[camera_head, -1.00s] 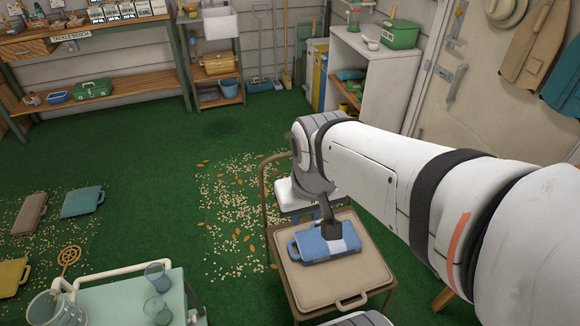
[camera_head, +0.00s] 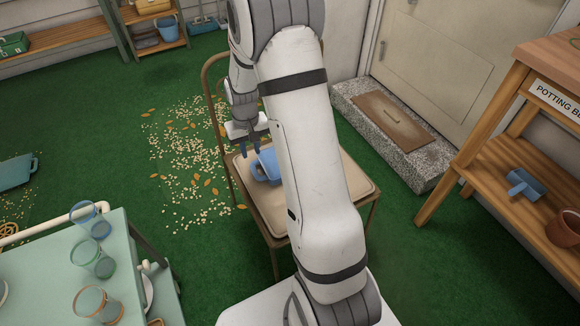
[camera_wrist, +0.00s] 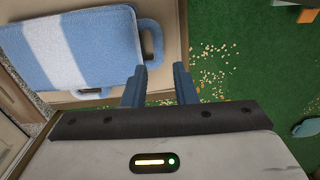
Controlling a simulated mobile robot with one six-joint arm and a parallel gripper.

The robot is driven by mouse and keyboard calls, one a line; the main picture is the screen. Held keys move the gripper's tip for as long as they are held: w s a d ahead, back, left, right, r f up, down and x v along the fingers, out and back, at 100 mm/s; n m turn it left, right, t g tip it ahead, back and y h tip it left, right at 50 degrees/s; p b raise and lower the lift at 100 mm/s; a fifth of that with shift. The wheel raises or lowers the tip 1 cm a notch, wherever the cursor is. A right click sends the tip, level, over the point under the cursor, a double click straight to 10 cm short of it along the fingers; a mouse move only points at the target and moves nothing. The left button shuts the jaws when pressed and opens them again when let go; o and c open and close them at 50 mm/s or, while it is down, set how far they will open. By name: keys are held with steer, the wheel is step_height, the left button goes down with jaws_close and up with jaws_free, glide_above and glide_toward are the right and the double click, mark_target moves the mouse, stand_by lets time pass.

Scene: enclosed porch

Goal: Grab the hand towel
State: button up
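A light blue cloth-like piece with a white band, apparently the hand towel (camera_wrist: 75,45), lies flat on a tan pad on a chair (camera_head: 270,215). A blue loop handle (camera_wrist: 155,42) sticks out at its right end in the wrist view; I cannot tell whether the loop belongs to a separate pad under the cloth. In the head view my arm hides most of the blue piece (camera_head: 266,170). My gripper (camera_wrist: 160,82) is open and empty. It hangs beside the handle end, with one fingertip near the loop; the wrist view shows no contact clearly.
The chair's metal back frame (camera_head: 213,100) rises close to my gripper. A green cart (camera_head: 50,265) with several glasses stands at the lower left. A potting bench (camera_head: 510,150) and a stone step (camera_head: 420,155) are on the right. Green floor with scattered chips lies left of the chair.

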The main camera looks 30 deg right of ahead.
steer(key=b, duration=0.1)
glide_above(254, 170)
step_height(254, 170, down, 5)
steer(key=shift+f, duration=0.1)
step_height(254, 170, down, 5)
steer(key=shift+s+b, duration=0.1)
steer(key=shift+b, duration=1.1)
steer(key=shift+s, duration=0.15)
steer(key=shift+w+f, duration=0.2)
steer(key=shift+f, duration=0.1)
steer(key=shift+r, duration=0.15)
steer(key=shift+c, duration=0.6)
jaws_close()
